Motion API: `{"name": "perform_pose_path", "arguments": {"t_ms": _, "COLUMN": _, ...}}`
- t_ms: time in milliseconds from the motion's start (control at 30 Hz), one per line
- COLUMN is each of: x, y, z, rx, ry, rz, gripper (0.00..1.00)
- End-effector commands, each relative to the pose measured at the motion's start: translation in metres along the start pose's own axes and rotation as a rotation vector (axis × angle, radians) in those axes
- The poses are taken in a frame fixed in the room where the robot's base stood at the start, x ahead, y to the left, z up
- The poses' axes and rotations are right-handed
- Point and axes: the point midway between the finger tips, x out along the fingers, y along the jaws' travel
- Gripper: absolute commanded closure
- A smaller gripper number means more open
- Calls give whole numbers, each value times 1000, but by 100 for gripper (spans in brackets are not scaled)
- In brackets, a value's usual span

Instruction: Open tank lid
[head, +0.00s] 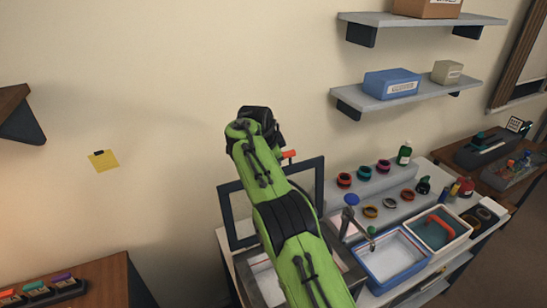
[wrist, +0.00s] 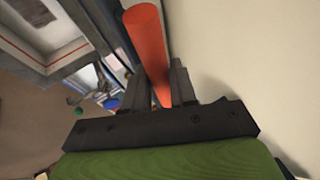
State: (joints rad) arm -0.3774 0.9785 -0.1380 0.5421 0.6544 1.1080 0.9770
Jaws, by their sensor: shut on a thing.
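The tank lid (head: 320,185), a dark-framed pane, stands raised, roughly upright, behind the tank (head: 268,290) in the head view. Its orange handle (head: 289,154) shows just right of my arm near the lid's top edge. In the wrist view the handle is an orange rod (wrist: 146,35) running between the jaws of my gripper (wrist: 168,84), which is shut on it. My green arm hides the middle of the lid and much of the tank in the head view. My gripper's fingers are hidden there.
Right of the tank are a tap (head: 349,222), a blue-rimmed tray (head: 395,283) and a white-rimmed tray (head: 465,233). Several coloured rings and bottles stand on steps behind. Shelves (head: 400,88) hang above right. The cream wall is close beside my gripper in the wrist view.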

Motion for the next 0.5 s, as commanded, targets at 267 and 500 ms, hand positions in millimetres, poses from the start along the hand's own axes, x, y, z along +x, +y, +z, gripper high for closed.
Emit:
{"name": "perform_pose_path", "arguments": {"t_ms": 267, "x": 10, "y": 8, "z": 4, "rx": -6, "ry": -7, "rz": 32, "gripper": 52}}
{"name": "perform_pose_path", "arguments": {"t_ms": 500, "x": 4, "y": 8, "z": 5, "rx": -7, "ry": -7, "rz": 31, "gripper": 52}}
